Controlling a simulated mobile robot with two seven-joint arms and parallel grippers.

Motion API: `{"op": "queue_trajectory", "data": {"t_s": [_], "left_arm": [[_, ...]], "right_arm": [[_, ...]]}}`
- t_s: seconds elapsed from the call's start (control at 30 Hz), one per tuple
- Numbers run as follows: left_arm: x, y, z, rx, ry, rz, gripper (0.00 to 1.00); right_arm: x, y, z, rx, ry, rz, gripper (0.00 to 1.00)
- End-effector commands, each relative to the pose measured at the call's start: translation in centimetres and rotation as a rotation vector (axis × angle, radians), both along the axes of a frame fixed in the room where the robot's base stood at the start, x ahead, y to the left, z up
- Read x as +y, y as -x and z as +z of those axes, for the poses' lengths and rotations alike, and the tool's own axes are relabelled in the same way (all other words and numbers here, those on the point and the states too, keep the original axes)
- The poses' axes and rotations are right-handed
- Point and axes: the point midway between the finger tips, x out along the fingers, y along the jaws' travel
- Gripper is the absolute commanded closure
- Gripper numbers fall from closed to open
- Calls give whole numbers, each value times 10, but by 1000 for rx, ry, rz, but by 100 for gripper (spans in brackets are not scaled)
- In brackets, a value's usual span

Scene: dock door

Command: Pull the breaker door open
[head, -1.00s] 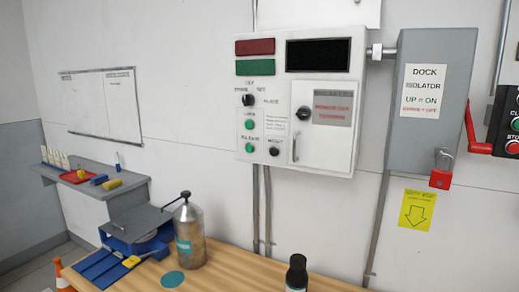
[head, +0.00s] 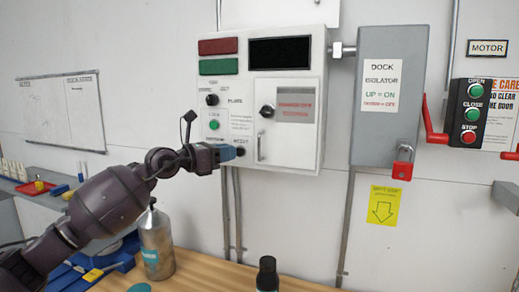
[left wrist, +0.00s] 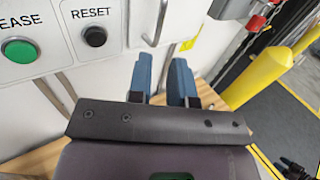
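The breaker door (head: 297,140) is a small white door at the right of the white control box (head: 290,185). It looks shut, with a dark round knob (head: 267,111) and a thin upright handle (head: 260,148) near its left edge. The handle's lower end shows in the left wrist view (left wrist: 156,28). My left gripper (head: 236,153) is in front of the box, just left of the handle and apart from it. In the left wrist view its two blue fingers (left wrist: 162,62) stand open with an empty gap.
A grey isolator box (head: 390,135) with a red padlock (head: 402,168) is right of the control box. A wooden bench (head: 205,277) below bears a metal bottle (head: 157,245) and a dark bottle (head: 267,273). A yellow post (left wrist: 262,78) stands beyond the bench.

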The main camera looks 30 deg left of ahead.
Motion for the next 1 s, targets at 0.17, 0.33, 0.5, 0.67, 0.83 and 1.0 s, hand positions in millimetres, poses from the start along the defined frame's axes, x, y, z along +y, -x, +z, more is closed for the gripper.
{"op": "queue_trajectory", "data": {"t_s": [0.17,0.33,0.5,0.67,0.83,1.0], "left_arm": [[-2,-10,3,-4,-12,5,80],[-10,-28,4,-5,-11,3,80],[-17,-49,3,-3,-8,3,80],[-25,-69,3,-4,-8,3,80],[-31,-87,2,-3,-8,3,80],[-35,-98,2,-3,-8,3,80]], "right_arm": [[0,0,0,0,0,0,38],[0,2,1,2,0,-2,38],[-1,4,1,5,0,-3,38],[-1,4,1,5,0,-3,38],[-1,4,1,5,0,-3,38],[-1,2,1,3,1,-2,38]]}}
